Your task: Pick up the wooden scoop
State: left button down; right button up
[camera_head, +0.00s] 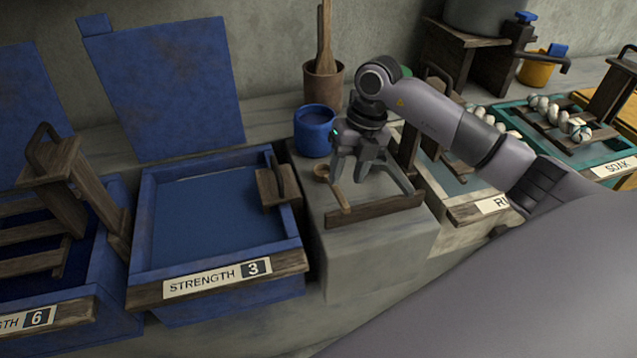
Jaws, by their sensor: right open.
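The wooden scoop (321,171) lies on the grey stone block (385,250) between the vats. Its small round bowl is at the back left, and a light wooden handle appears to run from it toward the front. My right gripper (348,180) points down just right of the scoop's bowl, over the handle side. Its two fingers are apart, and nothing shows held between them. How high the fingertips are above the scoop is hard to tell. My left gripper is not in view.
A blue pot (314,131) and a brown pot with wooden sticks (323,83) stand behind. The blue "STRENGTH 3" vat (285,222) is left; the "RINSE"-side tray (466,215) and teal "SOAK" tray (590,163) are right.

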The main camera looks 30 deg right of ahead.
aim_at(341, 195)
jog(key=f, duration=0.2)
jog(key=a+f, duration=0.1)
jog(key=f, duration=0.3)
jog(key=shift+a+f, duration=0.3)
jog(key=shift+f, duration=0.05)
grip_shut()
